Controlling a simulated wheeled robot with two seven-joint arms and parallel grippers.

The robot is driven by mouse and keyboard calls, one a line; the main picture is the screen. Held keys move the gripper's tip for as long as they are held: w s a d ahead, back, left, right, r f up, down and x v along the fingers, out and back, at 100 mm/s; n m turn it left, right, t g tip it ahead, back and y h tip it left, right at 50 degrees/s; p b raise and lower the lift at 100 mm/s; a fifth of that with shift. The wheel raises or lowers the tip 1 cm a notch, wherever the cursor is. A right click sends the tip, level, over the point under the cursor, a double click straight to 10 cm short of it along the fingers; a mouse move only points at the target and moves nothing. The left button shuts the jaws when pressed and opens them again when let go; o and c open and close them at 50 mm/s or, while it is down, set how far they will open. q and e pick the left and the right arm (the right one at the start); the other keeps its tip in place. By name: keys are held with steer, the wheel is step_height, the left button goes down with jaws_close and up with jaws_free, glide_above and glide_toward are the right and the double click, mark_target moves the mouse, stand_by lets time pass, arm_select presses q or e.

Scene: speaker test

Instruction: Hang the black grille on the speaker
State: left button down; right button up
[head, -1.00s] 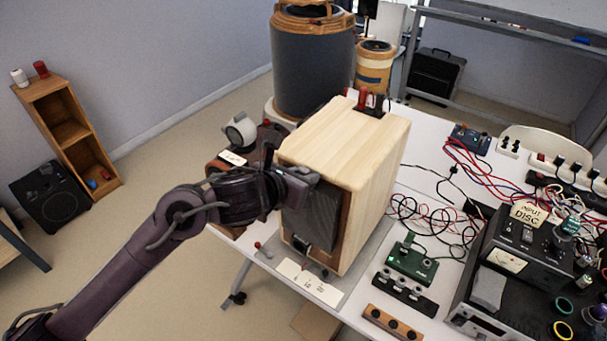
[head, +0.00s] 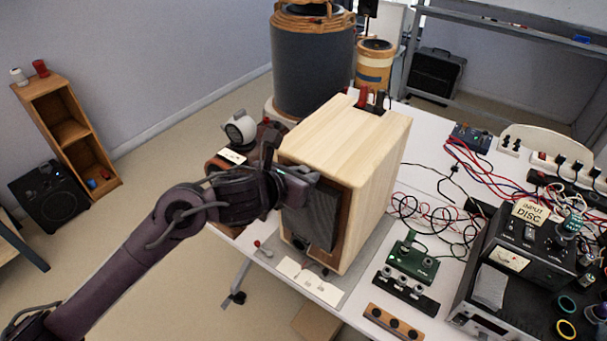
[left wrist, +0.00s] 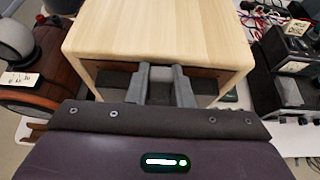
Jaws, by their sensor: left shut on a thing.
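The speaker (head: 345,145) is a pale wooden box standing upright on the white table. It also shows in the left wrist view (left wrist: 160,35). My left gripper (head: 300,180) is at the upper edge of its brown front and is shut on the black grille (head: 314,218). The grille hangs upright along the front, below the fingers, with a brown strip of the front showing at its right. In the left wrist view my fingers (left wrist: 161,84) point at the front, with dark grille (left wrist: 115,80) on both sides. Whether the grille touches the front, I cannot tell. My right gripper is not in view.
A white card (head: 309,281) lies below the speaker's front. A green box (head: 412,263) and loose cables are at the right, beside black test gear (head: 510,270). A white round device (head: 240,130) is at the left.

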arm_select(q)
steer(key=shift+f, duration=0.1)
steer(key=c, duration=1.2)
jaws_free()
